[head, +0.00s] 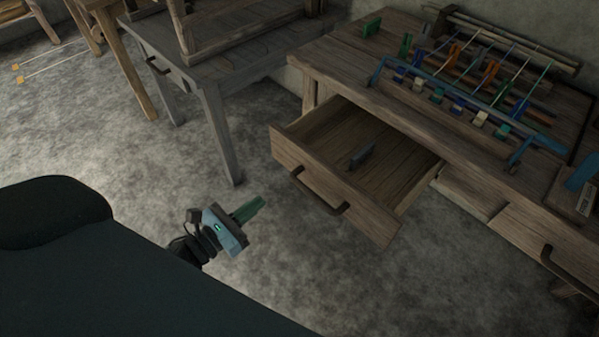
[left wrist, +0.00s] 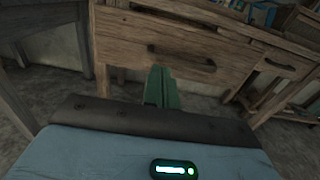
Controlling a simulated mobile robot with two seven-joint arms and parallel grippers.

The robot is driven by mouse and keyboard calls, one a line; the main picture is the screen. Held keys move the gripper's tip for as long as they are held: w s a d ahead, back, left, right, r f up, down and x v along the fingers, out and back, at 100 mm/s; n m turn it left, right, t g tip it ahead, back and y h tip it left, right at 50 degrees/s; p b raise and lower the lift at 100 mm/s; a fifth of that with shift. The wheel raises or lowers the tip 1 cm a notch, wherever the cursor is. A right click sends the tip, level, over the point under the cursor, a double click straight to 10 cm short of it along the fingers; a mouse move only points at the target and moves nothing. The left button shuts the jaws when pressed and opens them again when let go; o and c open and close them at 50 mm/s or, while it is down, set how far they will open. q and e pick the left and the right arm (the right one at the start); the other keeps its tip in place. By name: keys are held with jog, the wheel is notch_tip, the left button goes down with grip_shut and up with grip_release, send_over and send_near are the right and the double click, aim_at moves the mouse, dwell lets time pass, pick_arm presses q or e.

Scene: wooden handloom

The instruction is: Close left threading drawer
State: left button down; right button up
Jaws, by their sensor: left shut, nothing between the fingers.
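The left threading drawer (head: 335,193) stands pulled out from the wooden loom table, with a dark curved handle (head: 319,191) on its front. A small dark grey piece (head: 361,157) lies inside it. My left gripper (head: 250,209) has its green fingers together, empty, in front of and to the left of the drawer, apart from it. In the left wrist view the shut fingers (left wrist: 160,87) point toward the drawer front (left wrist: 140,45), and its handle (left wrist: 182,57) shows just beyond and above them. My right gripper is not in view.
The loom table (head: 345,70) carries a blue-framed rack of coloured threads and pegs (head: 470,85). A second, closed drawer with a dark handle (head: 568,266) is at the right. A grey wooden table (head: 215,85) stands at the back left. The floor (head: 330,275) before the drawer is clear.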

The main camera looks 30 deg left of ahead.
aim_at(307, 165)
pick_arm(q)
jog(key=p+x, duration=0.1)
jog(key=x, duration=1.3)
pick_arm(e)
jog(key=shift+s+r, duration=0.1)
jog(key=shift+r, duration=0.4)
